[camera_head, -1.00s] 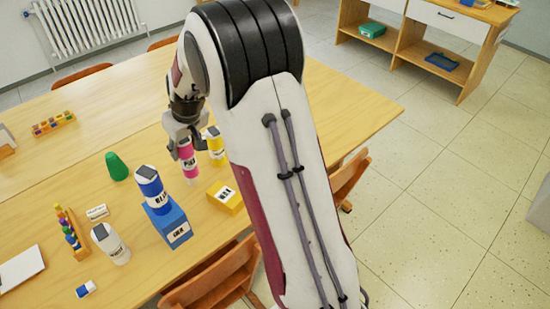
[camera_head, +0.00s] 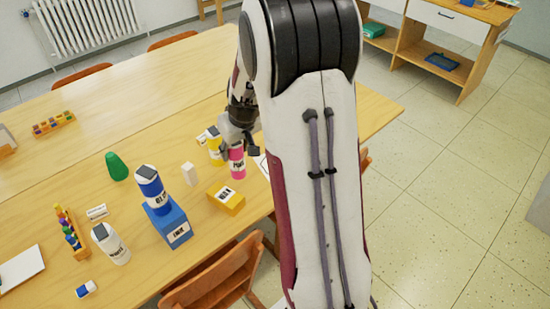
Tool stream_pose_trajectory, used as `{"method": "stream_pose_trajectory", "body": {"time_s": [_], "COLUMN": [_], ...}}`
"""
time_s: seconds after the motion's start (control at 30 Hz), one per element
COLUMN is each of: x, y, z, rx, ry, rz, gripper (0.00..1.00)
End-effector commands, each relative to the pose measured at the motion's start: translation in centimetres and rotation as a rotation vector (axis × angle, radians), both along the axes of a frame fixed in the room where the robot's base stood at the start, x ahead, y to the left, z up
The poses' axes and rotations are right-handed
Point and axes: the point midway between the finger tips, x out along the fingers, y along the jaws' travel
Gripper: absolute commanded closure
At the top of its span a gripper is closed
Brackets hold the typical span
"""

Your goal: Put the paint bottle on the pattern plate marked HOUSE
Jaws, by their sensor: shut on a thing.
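My gripper (camera_head: 238,138) is shut on a pink paint bottle (camera_head: 237,164) with a white label. It holds the bottle upright from above. Whether the bottle's base touches the table is unclear. A white flat corner (camera_head: 262,165) shows just right of the bottle; my arm hides the rest. It may be a plate, but no marking is readable, and HOUSE is not legible anywhere.
A yellow bottle (camera_head: 214,148) stands close left of my gripper.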

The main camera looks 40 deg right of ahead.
Motion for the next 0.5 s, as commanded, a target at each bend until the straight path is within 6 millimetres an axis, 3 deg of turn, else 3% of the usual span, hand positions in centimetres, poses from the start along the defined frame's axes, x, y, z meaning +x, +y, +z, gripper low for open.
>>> {"method": "stream_pose_trajectory", "body": {"time_s": [0.3,0.5], "x": [0.8,1.1], "y": [-8.3,-12.4], "z": [0.2,0.8], "rx": [0.0,0.003], "ry": [0.006,0.005], "rz": [0.026,0.102], "gripper": [0.97,0.97]}}
